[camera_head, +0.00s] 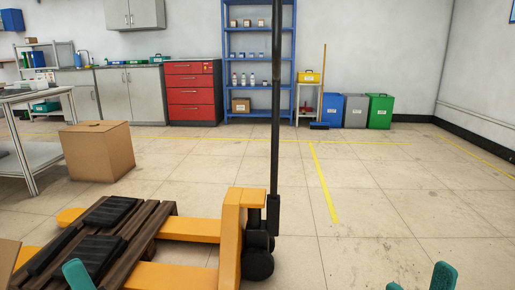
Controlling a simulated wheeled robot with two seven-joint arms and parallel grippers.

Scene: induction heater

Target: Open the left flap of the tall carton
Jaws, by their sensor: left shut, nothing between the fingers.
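A brown cardboard carton (98,152) stands on the floor at the left, with its top looking closed. A tan cardboard-like piece (8,258) is cut off by the lower left edge of the picture. I cannot tell which of them is the tall carton, and no raised flap is clear. My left gripper (77,273) shows as a teal tip at the bottom left, shut and empty, in front of the pallet in the picture. My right gripper (420,281) shows only as teal tips at the bottom edge; most of it is hidden below the frame.
An orange pallet truck (230,240) with a tall dark handle (275,100) stands in front, by a dark wooden pallet (150,222) with black pads on it. A grey table (40,150) is at the left. The floor on the right is clear. Bins (355,111) line the back wall.

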